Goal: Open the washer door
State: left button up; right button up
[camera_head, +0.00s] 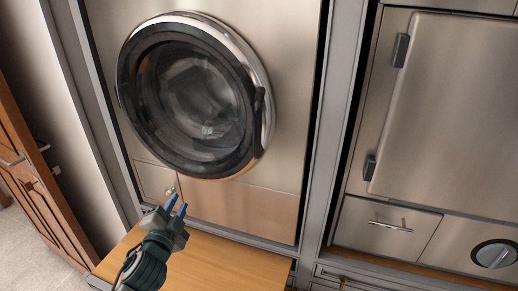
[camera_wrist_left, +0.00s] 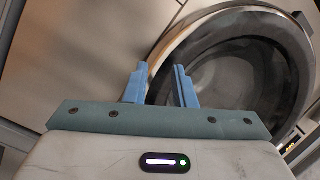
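The washer door (camera_head: 190,97) is a round dark glass door with a black and chrome ring, and it looks shut against the steel washer front (camera_head: 285,60). A black handle (camera_head: 259,120) sits at the right side of its ring. My left gripper (camera_head: 176,204) is below the door, apart from it, with its two blue fingers spread and nothing between them. In the left wrist view the open fingers (camera_wrist_left: 160,85) point toward the left part of the door ring, and the door (camera_wrist_left: 235,65) fills the right side. My right gripper is not in view.
A wooden ledge (camera_head: 225,262) lies below the washer. A steel appliance (camera_head: 455,100) with a knob (camera_head: 494,254) and a drawer handle (camera_head: 391,226) stands to the right, past a grey post. A brown wooden cabinet (camera_head: 35,185) stands at the left.

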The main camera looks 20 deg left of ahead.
pick_arm(q)
notch_tip(320, 180, up, 9)
jog(key=w+d+m+t+h, duration=0.1)
jog(key=w+m+t+h, duration=0.2)
jog(key=m+t, duration=0.15)
notch_tip(320, 180, up, 16)
jog(key=m+g+h+p, duration=0.7)
jog(key=m+g+h, duration=0.75)
jog(key=m, duration=1.95)
send_over(258, 147)
jog(key=a, duration=0.2)
jog(key=shift+w+d+t+h, duration=0.1)
jog(key=shift+d+t+h, duration=0.15)
jog(key=shift+t+h, duration=0.65)
jog(key=shift+w+d+f, duration=0.15)
jog(key=shift+w+d, duration=0.15)
jog(key=shift+d, duration=0.3)
